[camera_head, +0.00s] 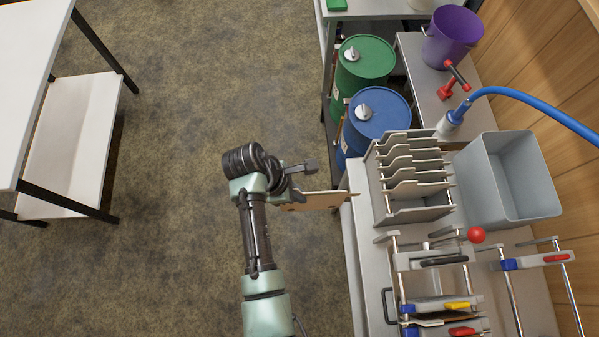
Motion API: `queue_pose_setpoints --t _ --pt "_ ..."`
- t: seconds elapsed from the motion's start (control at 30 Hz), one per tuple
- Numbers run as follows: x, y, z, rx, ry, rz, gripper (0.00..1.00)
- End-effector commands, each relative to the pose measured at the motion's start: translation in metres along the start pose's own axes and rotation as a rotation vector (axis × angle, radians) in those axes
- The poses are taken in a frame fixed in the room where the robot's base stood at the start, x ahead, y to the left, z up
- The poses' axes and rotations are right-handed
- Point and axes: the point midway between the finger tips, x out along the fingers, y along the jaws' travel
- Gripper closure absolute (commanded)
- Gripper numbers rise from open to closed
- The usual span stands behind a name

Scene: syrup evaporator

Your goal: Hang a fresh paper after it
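My gripper (300,182) is over the open floor at mid-picture, left of the bench. It appears shut on a thin tan sheet (325,200), seen nearly edge-on, whose right end reaches the bench's left edge. The fingers are partly hidden, so the exact grip is unclear. A grey slotted rack (420,213) on the bench holds several upright pale sheets or plates with notched tops (418,172).
A grey open bin (527,185) stands right of the rack. A blue hose (520,92) arches above it. Green (366,62) and blue (380,112) drums stand behind the bench. A purple bucket (455,38) is farther back. Floor (180,190) on the left is clear up to a white table (20,80).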

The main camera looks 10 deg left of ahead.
Motion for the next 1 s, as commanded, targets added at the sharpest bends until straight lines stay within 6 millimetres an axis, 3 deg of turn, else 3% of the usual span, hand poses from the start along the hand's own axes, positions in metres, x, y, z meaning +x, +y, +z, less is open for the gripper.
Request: queue_pose_setpoints --t 0.6,1.0 --pt "-0.054 0.001 0.023 0.001 0.000 0.002 1.00" --pt "-0.064 0.000 0.027 0.000 0.000 0.000 1.00"
